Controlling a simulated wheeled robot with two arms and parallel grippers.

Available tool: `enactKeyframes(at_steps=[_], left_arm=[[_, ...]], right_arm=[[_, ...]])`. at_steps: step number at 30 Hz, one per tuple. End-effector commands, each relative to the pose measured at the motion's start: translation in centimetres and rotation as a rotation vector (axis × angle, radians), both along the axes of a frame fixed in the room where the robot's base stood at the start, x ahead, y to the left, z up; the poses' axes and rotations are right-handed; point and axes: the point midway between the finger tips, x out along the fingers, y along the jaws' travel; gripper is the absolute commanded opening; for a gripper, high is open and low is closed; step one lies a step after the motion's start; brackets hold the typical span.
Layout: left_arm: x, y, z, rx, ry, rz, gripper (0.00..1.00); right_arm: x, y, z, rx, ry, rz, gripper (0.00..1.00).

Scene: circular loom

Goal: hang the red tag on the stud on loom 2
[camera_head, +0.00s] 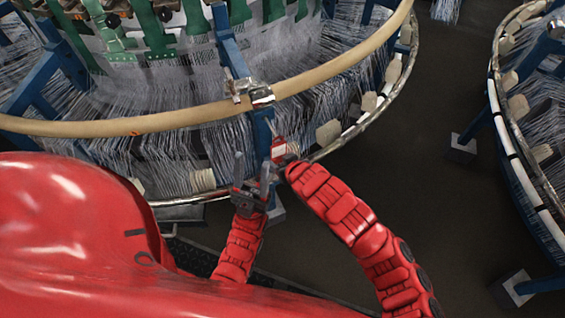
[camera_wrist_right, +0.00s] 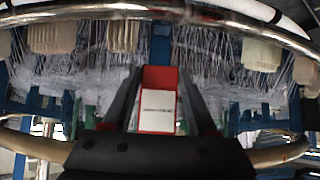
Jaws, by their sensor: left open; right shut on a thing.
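The red tag (camera_head: 279,147), with a white label, is held in my right gripper (camera_head: 286,158) in front of the loom's blue post (camera_head: 262,130). In the right wrist view the tag (camera_wrist_right: 157,77) sits between the two dark fingers, its label facing the camera. My left gripper (camera_head: 252,180) is open and empty, fingers upward, just left of and below the tag. I cannot make out the stud in either view. Whether the tag touches the post is unclear. The loom's number is not visible.
A tan ring (camera_head: 330,68) with a metal clamp (camera_head: 250,92) runs above the tag. The loom's lower metal rim (camera_head: 352,134) passes close to my right gripper. White threads hang behind. Another loom (camera_head: 512,140) stands at right, with open dark floor (camera_head: 425,130) between.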

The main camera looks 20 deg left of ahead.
Motion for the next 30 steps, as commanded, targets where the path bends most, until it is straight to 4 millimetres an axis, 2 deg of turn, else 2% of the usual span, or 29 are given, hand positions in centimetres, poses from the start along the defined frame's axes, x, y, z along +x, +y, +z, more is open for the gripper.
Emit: enactKeyframes(at_steps=[12, 30], left_arm=[[0.0, 0.0, -1.0, 0.000, 0.000, 0.000, 0.50], [0.0, 0.0, -1.3, 0.000, 0.000, 0.000, 0.50]], right_arm=[[0.9, 0.9, -0.1, 0.002, 0.001, 0.001, 0.00], [1.2, 1.2, 0.0, 0.003, 0.000, 0.001, 0.00]])
